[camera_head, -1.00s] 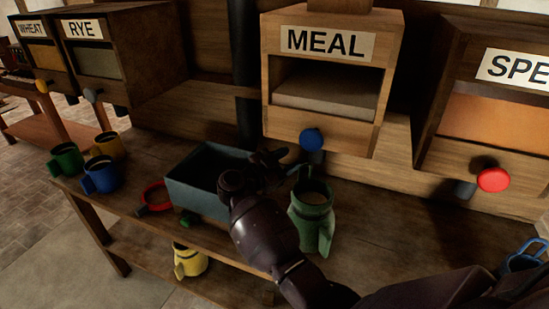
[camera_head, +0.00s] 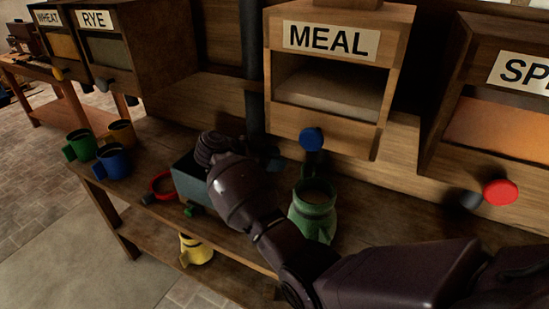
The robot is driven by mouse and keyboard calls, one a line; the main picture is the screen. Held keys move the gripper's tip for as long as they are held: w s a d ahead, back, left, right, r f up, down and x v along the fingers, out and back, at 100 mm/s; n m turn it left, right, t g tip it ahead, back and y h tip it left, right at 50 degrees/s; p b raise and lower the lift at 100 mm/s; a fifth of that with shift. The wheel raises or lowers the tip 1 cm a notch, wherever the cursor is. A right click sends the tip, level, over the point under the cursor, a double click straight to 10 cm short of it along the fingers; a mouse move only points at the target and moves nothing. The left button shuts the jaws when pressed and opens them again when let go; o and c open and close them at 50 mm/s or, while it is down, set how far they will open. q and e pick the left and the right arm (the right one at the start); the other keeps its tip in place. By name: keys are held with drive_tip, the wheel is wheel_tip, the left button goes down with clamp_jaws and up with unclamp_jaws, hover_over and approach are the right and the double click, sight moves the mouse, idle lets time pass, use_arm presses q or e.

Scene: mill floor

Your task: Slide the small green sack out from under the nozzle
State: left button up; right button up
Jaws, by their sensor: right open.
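The dark nozzle beneath that knob is hard to make out. My right arm reaches in from the lower right and crosses just left of the sack, partly covering its lower left side. My right gripper (camera_head: 272,160) is open, behind and left of the sack, apart from it; my own wrist hides part of it. My left gripper is not in view.
A blue-grey box (camera_head: 188,178) stands left of the sack, partly behind my arm. A red ring-shaped thing (camera_head: 162,183), a green mug (camera_head: 80,144), a blue mug (camera_head: 113,162) and a yellow one (camera_head: 122,132) are farther left. A yellow vessel (camera_head: 195,249) sits on the lower shelf.

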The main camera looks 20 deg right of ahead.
sight(309, 163)
drive_tip(key=shift+p+x, duration=0.75)
drive_tip(key=shift+x, duration=4.75)
drive_tip(key=shift+c, duration=0.4)
clamp_jaws()
drive_tip(key=shift+r, duration=0.1)
